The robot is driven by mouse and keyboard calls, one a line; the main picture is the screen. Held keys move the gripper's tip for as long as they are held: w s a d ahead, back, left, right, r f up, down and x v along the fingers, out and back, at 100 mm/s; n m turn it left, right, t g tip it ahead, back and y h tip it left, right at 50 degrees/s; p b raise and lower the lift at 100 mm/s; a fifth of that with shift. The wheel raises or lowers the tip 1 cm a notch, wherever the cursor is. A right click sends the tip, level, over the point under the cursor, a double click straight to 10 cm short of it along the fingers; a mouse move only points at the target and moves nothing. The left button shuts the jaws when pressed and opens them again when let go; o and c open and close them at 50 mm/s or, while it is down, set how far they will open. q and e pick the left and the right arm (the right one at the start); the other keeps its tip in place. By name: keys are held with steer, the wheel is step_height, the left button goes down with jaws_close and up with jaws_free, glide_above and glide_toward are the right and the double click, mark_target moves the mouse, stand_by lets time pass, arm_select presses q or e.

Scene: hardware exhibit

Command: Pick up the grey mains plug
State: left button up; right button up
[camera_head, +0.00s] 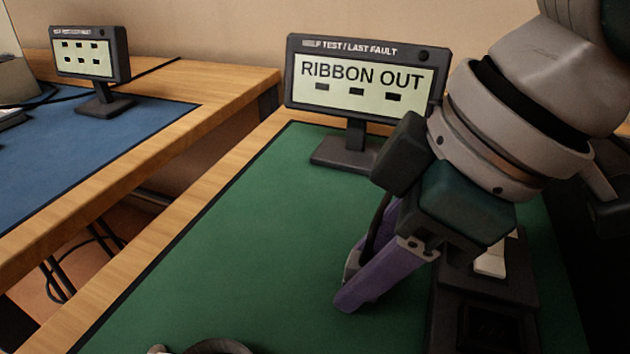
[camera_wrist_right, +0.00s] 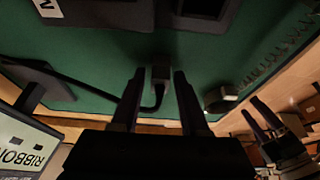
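In the right wrist view a small dark grey block, which looks like the mains plug (camera_wrist_right: 161,73), lies on the green mat (camera_wrist_right: 95,55). A dark cable curves from it toward the display stand. My right gripper (camera_wrist_right: 160,76) is open, with its fingertips on either side of the block and a gap showing. In the head view my right gripper (camera_head: 350,284), with purple fingers, points down at the mat; its near finger hides most of the space between them. My left gripper (camera_wrist_right: 252,103) appears small at lower right in the wrist view, its fingers apart.
A display reading "RIBBON OUT" (camera_head: 357,78) stands behind the gripper. A dark device (camera_head: 490,318) is close on the right. A dark rounded object with a coiled cord (camera_wrist_right: 221,100) lies on the mat. Another display (camera_head: 90,55) stands on the neighbouring table.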

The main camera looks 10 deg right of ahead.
jaws_close()
